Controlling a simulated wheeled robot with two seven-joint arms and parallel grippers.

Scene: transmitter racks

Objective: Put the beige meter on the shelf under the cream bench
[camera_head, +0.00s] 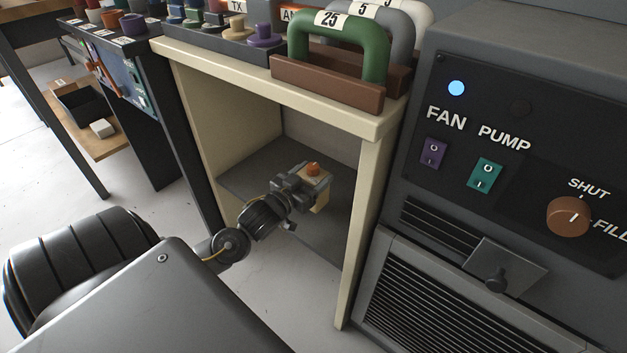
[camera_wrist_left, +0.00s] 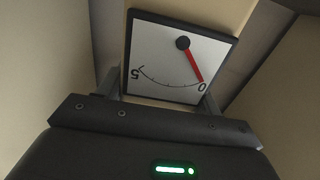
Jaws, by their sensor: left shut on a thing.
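The beige meter (camera_head: 322,194) is in my left gripper (camera_head: 302,187), inside the opening of the cream bench (camera_head: 365,124). An orange part shows on its top. In the left wrist view the white dial of the meter (camera_wrist_left: 165,55) faces the camera, with its red needle near 0, between the fingers of my left gripper (camera_wrist_left: 165,95). The grey shelf (camera_head: 248,180) lies under the bench top, behind and below the meter. Whether the meter touches the shelf cannot be told. My right gripper is out of view.
The bench's side panels bound the opening left and right. A green handle marked 25 (camera_head: 382,50) stands on a brown base on the bench top. A dark cabinet with FAN and PUMP switches (camera_head: 484,175) stands close on the right. A darker bench (camera_head: 150,120) stands left.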

